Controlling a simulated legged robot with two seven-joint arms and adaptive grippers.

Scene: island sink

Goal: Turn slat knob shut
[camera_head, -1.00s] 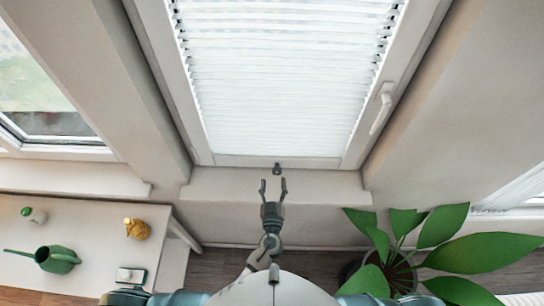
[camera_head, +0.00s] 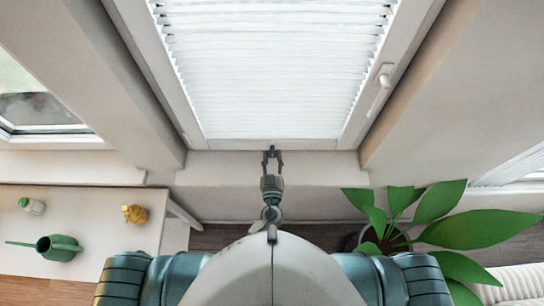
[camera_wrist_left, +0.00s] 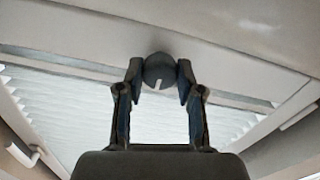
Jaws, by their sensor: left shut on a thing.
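The slat knob (camera_head: 272,149) is a small dark round knob on the lower frame of the window blind (camera_head: 275,95). In the left wrist view the knob (camera_wrist_left: 158,68) shows its face, with a short white mark pointing down and slightly left. My left gripper (camera_head: 272,158) reaches up to the frame's lower edge, and its fingertips sit on either side of the knob. In the left wrist view my left gripper (camera_wrist_left: 159,75) is shut on the knob. The slats look nearly closed, bright white. My right gripper is not in view.
A window handle (camera_head: 380,88) is on the right frame. A white table (camera_head: 95,225) at left holds a green watering can (camera_head: 60,248), a yellow figure (camera_head: 135,214) and a small bottle (camera_head: 32,206). A leafy plant (camera_head: 440,220) stands at right.

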